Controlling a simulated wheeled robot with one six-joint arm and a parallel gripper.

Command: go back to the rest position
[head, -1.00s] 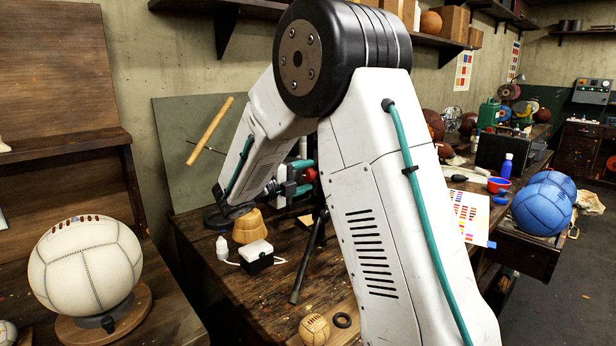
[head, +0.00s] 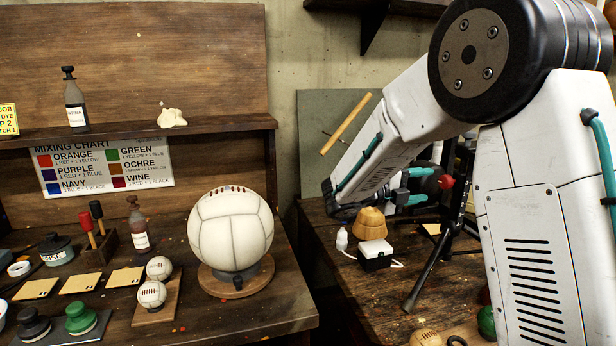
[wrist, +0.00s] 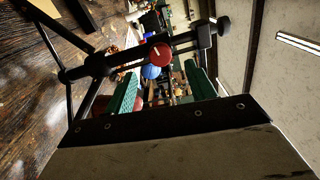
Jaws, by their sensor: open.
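My gripper (head: 426,185) with teal fingers is at the end of my white arm, above the right-hand bench. Its fingers are spread apart and I see nothing held between them. In the wrist view the two green fingers (wrist: 160,88) stand apart on either side. A red knob (head: 446,181) on a black stand (head: 440,240) is just past the fingertips; it also shows in the wrist view (wrist: 160,54). Whether the gripper touches the stand I cannot tell.
A wooden form (head: 370,222) and a white-topped black box (head: 375,252) lie below the arm. On the left bench are a large white ball (head: 230,232) on a round base, two small balls, bottles and stamps. A shelf (head: 235,126) runs behind.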

